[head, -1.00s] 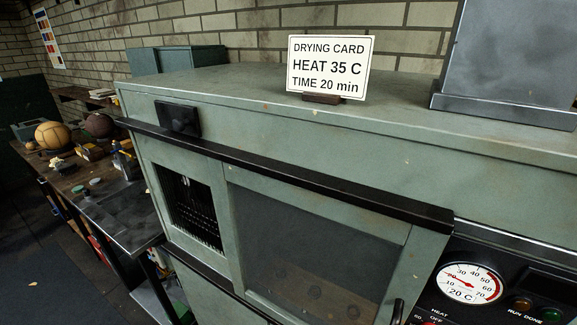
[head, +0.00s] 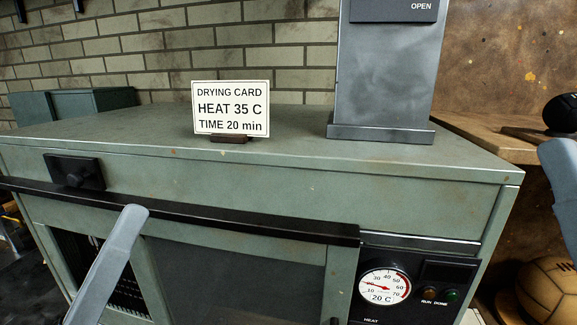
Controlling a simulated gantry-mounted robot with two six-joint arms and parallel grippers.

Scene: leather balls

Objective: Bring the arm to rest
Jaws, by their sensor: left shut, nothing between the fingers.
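My left gripper (head: 122,235) shows in the head view as a long grey shape reaching up from the bottom edge at the left. It is shut and empty. Its rounded tip is in front of the cabinet's black rail (head: 200,214), and I cannot tell whether it touches. A similar grey part of my right arm (head: 565,175) is cut off by the right edge, so its jaws cannot be judged.
A green drying cabinet (head: 330,172) fills the middle, with a dial (head: 384,286) on its control panel. On top stand a drying card (head: 231,108) and a grey metal housing (head: 385,75). A brown ball (head: 548,288) and a black ball (head: 561,113) are at the right.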

